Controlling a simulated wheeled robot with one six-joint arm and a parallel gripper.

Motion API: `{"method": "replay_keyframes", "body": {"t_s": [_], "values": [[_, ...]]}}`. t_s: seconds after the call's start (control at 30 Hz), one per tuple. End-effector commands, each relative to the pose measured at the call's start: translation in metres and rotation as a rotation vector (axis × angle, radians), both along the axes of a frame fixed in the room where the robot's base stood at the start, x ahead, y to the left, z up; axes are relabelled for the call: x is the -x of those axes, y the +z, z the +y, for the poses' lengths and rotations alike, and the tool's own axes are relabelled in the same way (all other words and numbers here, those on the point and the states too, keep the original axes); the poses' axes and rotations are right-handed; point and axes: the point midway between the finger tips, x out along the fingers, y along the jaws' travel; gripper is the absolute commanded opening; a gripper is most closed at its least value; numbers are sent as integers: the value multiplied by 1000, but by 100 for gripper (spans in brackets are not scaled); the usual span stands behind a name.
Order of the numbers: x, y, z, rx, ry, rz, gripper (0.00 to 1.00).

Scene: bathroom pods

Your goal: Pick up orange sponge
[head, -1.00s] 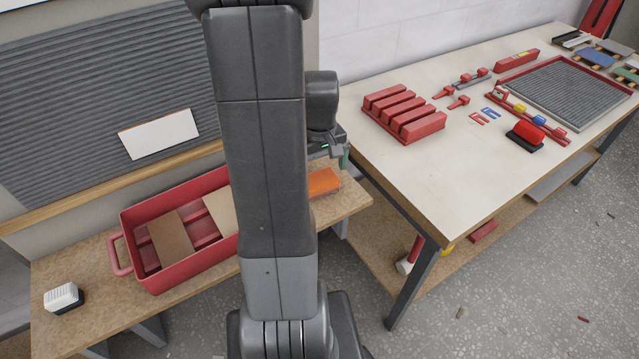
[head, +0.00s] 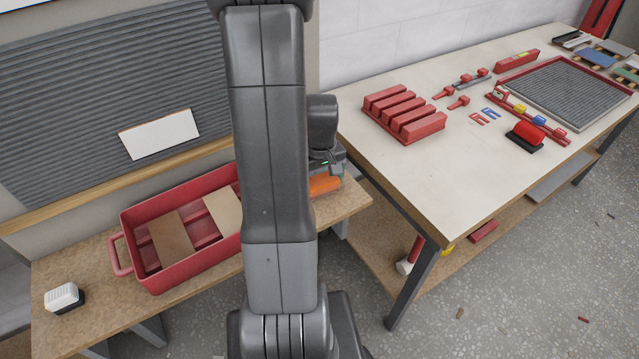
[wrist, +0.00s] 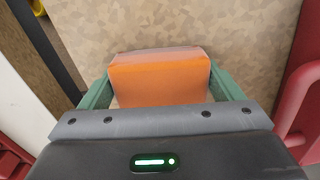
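The orange sponge (wrist: 160,82) lies on the wooden bench top and fills most of the space between my green fingers in the wrist view. In the head view the sponge (head: 325,185) shows just below my gripper (head: 330,167), partly covered by it and my arm. My gripper (wrist: 160,85) is open, with one finger at the left side of the sponge and one at the right. The fingertips are very close to its sides; firm contact cannot be made out.
A red tray (head: 185,270) with brown and tan boards stands left of the sponge on the bench (head: 110,320). A white brush (head: 64,297) lies at the far left. A white-topped table (head: 440,190) with red blocks (head: 404,114) stands to the right.

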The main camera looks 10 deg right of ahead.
Motion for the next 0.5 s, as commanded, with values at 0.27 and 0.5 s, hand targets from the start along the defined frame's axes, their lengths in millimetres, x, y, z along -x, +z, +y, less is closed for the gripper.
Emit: {"method": "replay_keyframes", "body": {"t_s": [0.27,0.5], "values": [[0,1,0,0,0,0,64],[-1,25,0,1,0,-5,64]]}}
